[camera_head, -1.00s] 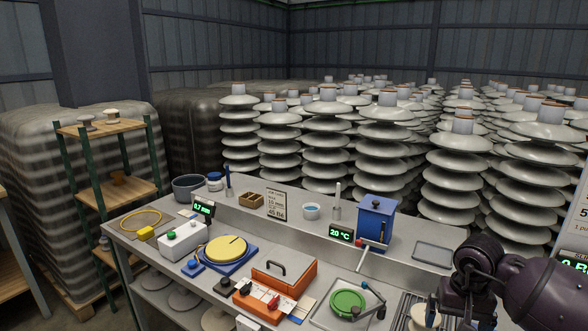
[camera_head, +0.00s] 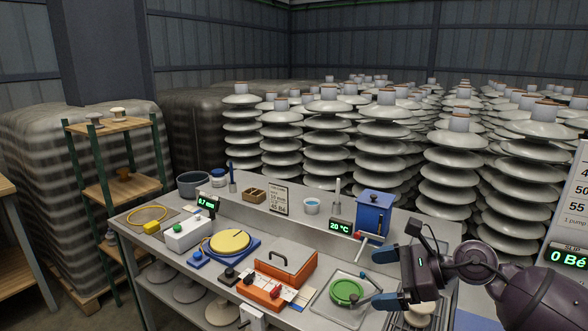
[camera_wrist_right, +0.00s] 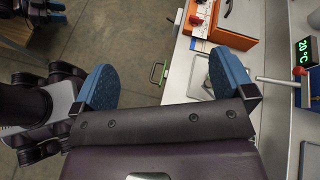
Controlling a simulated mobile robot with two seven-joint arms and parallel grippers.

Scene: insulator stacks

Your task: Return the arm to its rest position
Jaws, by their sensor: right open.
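My right gripper (camera_head: 384,278) is at the lower right of the head view, above the right part of the bench and close to the green round piece. Its two blue-padded fingers are spread apart with nothing between them. In the right wrist view the gripper (camera_wrist_right: 165,80) is also open and empty, with bare floor behind the gap and the bench to its right. My right arm (camera_head: 525,285) comes in from the lower right corner.
The grey bench (camera_head: 290,235) holds an orange box (camera_head: 286,271), a yellow disc (camera_head: 229,242), a green round piece (camera_head: 346,292) on a tray and a blue box (camera_head: 375,212). Tall insulator stacks (camera_head: 455,170) stand behind. A wooden shelf (camera_head: 112,190) is at left.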

